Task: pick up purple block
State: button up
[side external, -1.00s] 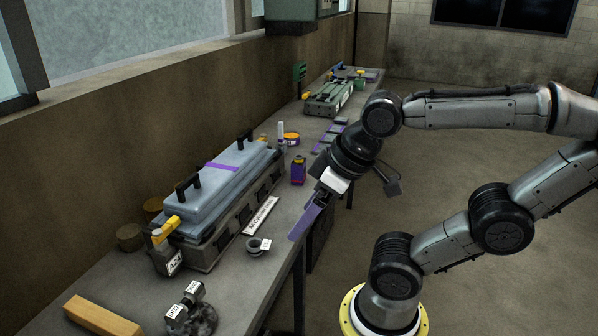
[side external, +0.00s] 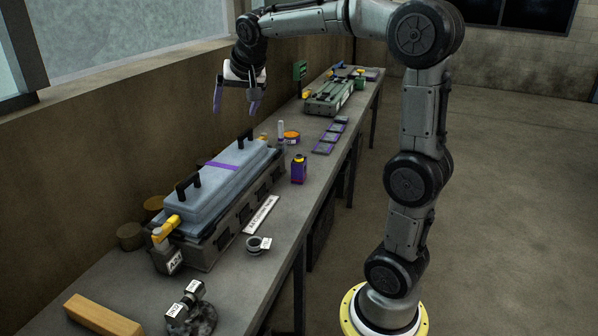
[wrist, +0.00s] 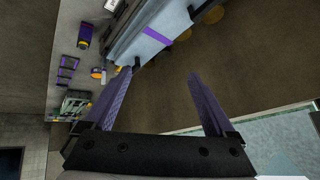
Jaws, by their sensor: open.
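A small purple block (side external: 299,170) with a yellow top stands upright on the workbench, right of the large grey cover. In the wrist view the purple block (wrist: 85,34) shows at the upper left, outside the jaws. My gripper (side external: 236,108), with two purple fingers, is open and empty, high above the bench near the wall. It is up and to the left of the block in the side view. In the wrist view the fingers of my gripper (wrist: 168,85) are spread wide with nothing between them.
A grey engine cover (side external: 225,170) with black handles and a purple band lies along the bench. Behind the block are an orange-topped round tin (side external: 291,137), purple-edged frames (side external: 325,143) and a green engine part (side external: 328,99). A labelled ring (side external: 255,246) and a wooden bar (side external: 103,315) lie nearer.

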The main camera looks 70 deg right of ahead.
jog(key=w+d+f+m+g, duration=0.15)
jog(key=w+d+f, duration=0.25)
jog(key=d, duration=0.6)
jog(key=m+g, duration=0.4)
jog(key=m, duration=0.1)
send_near(297, 161)
notch_tip(297, 161, down, 2)
jog(key=shift+n, duration=0.25)
jog(key=x, duration=0.8)
jog(key=shift+w+d+f, duration=0.1)
jog(key=shift+d, duration=0.3)
jog(key=shift+x, duration=2.6)
jog(key=shift+s+d, duration=0.15)
jog(key=shift+s, duration=0.1)
grip_shut()
jog(key=shift+r, duration=0.25)
